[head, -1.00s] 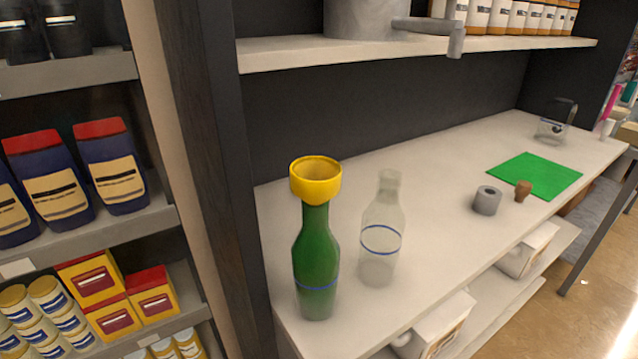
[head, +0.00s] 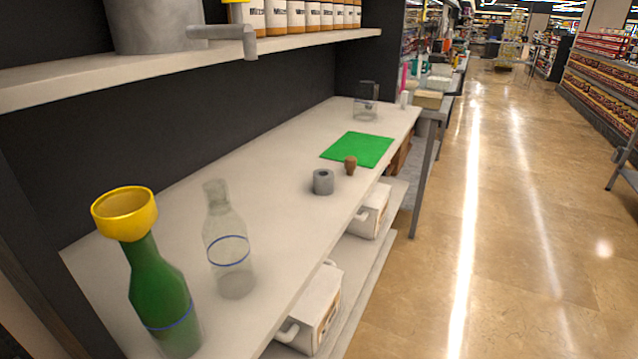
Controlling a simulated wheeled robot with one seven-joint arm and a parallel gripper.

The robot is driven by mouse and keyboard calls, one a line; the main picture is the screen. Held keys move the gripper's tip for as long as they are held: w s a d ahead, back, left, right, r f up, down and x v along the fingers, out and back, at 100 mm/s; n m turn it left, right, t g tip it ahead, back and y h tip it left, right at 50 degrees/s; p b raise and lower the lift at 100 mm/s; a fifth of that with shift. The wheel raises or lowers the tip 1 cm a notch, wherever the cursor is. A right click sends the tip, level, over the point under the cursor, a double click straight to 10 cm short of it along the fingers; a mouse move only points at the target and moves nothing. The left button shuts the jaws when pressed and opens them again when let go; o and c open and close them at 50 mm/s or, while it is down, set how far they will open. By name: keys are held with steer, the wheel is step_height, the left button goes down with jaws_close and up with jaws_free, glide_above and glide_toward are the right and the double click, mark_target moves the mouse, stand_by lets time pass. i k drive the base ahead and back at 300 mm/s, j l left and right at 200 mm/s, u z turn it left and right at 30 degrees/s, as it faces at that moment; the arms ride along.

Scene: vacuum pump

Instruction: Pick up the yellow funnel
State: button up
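The yellow funnel (head: 126,215) sits on the mouth of a green bottle (head: 163,302) at the lower left of the head view. The green bottle has a blue ring and stands near the left end of the white counter (head: 277,170). A clear bottle (head: 229,247) with a blue ring stands to its right, apart from it. My gripper does not show in the head view.
A grey cylinder (head: 323,182), a brown stopper (head: 350,165) and a green mat (head: 358,149) lie farther along the counter. A clear container (head: 366,102) stands at the far end. A shelf (head: 190,64) overhangs the back. Open floor (head: 500,230) lies right.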

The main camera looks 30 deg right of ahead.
mark_target(126, 214)
steer(key=k+j+z, duration=0.15)
steer(key=j, duration=0.2)
steer(key=j+z, duration=0.15)
steer(key=j, duration=0.25)
steer(key=k+j+z, duration=0.3)
steer(key=j, duration=0.35)
steer(key=k, duration=0.05)
